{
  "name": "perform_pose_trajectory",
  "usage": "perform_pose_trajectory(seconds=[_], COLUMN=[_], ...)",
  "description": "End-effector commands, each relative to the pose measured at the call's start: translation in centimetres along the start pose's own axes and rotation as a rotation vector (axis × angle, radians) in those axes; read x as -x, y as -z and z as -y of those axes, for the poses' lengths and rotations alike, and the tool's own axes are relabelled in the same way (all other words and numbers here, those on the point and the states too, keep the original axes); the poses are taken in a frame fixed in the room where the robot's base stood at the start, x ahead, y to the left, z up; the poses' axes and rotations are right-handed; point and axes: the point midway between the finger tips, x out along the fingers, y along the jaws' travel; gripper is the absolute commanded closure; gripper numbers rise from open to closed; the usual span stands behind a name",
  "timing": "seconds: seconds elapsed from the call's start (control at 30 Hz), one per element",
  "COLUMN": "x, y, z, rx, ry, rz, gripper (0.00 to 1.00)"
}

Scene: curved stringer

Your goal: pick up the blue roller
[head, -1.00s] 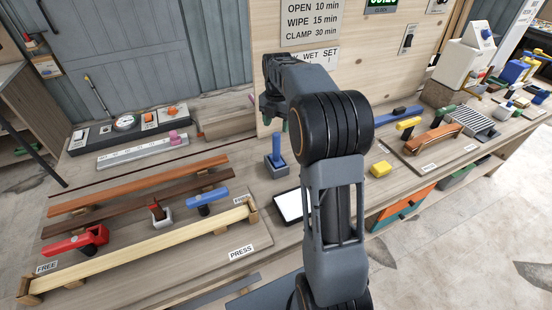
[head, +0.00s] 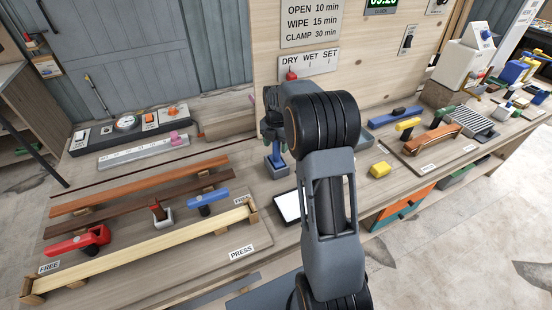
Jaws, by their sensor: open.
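A blue upright handle (head: 276,153), which looks like the blue roller's, stands in a small grey holder (head: 277,170) on the bench, left of my arm. My gripper (head: 273,135) points down at the top of this handle and is open. Its fingers partly hide the handle's upper end. I cannot tell whether they are around the handle or just in front of it or above it.
A blue-handled tool (head: 208,201) and a red clamp (head: 78,241) lie among long wooden strips at left. A white pad (head: 287,206) lies just in front of the holder. A yellow block (head: 380,170) is right of my arm. An upright wooden panel (head: 345,60) stands behind.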

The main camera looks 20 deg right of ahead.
Motion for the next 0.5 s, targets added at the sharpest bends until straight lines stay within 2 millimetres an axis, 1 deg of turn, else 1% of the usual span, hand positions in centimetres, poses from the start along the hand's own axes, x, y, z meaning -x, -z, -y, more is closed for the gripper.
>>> perform_pose_trajectory(seconds=[0.13, 0.5], x=[0.01, 0.05], y=[-0.01, -0.01], z=[0.01, 0.00], rx=[0.000, 0.000], ry=[0.000, 0.000], rz=[0.000, 0.000], gripper=[0.42, 0.77])
